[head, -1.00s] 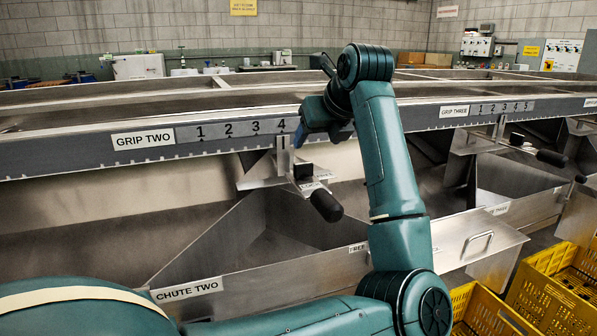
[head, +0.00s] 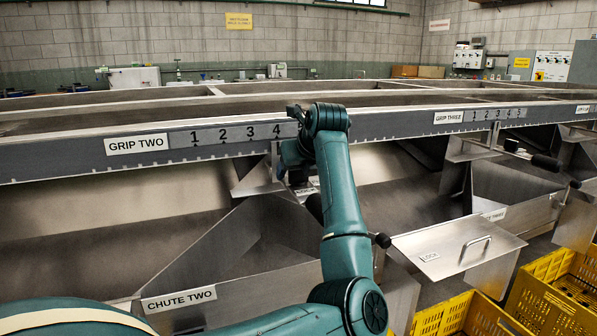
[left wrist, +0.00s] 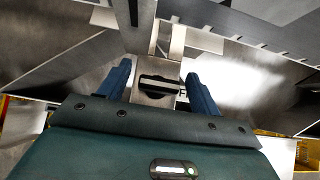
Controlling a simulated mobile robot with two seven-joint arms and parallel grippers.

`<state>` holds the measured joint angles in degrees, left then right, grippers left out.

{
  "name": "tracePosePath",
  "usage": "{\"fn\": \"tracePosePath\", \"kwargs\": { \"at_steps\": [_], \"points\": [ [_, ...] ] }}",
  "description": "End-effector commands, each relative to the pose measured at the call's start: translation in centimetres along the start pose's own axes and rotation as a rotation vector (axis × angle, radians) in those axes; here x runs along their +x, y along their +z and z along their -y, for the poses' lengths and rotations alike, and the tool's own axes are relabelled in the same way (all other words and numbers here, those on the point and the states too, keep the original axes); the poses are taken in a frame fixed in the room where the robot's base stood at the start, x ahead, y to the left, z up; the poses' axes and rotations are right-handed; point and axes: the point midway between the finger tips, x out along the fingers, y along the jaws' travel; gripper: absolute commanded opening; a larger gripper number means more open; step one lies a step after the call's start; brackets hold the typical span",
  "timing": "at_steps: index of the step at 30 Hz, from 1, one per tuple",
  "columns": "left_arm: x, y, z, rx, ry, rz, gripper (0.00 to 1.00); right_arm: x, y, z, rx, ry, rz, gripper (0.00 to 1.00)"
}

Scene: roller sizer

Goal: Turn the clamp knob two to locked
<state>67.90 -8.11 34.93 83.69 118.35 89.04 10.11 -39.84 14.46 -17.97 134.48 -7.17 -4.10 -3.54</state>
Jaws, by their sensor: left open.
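The clamp knob two shows in the left wrist view as a dark bar-shaped knob (left wrist: 158,84) on a small metal plate. My left gripper (left wrist: 158,70) is open, with one blue finger on each side of the knob and a gap to each. In the head view my left gripper (head: 292,165) is at the bracket under the right end of the GRIP TWO scale (head: 235,134), and my arm hides most of the knob there. Lettering by the knob is mostly covered, so I cannot read its setting. My right gripper is not in view.
A black handle (head: 314,207) sits just below the bracket, partly behind my arm. The CHUTE TWO panel (head: 250,291) is below. A metal lid (head: 458,247) and yellow crates (head: 545,290) are at right. The long sizer rail (head: 380,127) runs above.

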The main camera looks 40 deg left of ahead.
Motion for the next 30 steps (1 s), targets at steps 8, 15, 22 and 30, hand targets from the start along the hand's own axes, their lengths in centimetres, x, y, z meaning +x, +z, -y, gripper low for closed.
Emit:
{"fn": "tracePosePath", "kwargs": {
  "at_steps": [8, 15, 22, 30],
  "points": [
    [-0.01, 0.02, -0.02, 0.0, 0.0, 0.0, 0.56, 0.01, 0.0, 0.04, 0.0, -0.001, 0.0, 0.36],
    [-0.03, 0.02, -0.02, -0.001, 0.0, 0.001, 0.37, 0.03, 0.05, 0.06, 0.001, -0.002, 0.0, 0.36],
    [-0.04, 0.02, -0.02, 0.0, 0.0, 0.001, 0.19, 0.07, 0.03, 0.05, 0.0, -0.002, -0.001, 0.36],
    [-0.03, 0.01, -0.05, 0.021, -0.023, 0.001, 0.19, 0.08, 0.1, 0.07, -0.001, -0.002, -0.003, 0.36]
  ]
}}
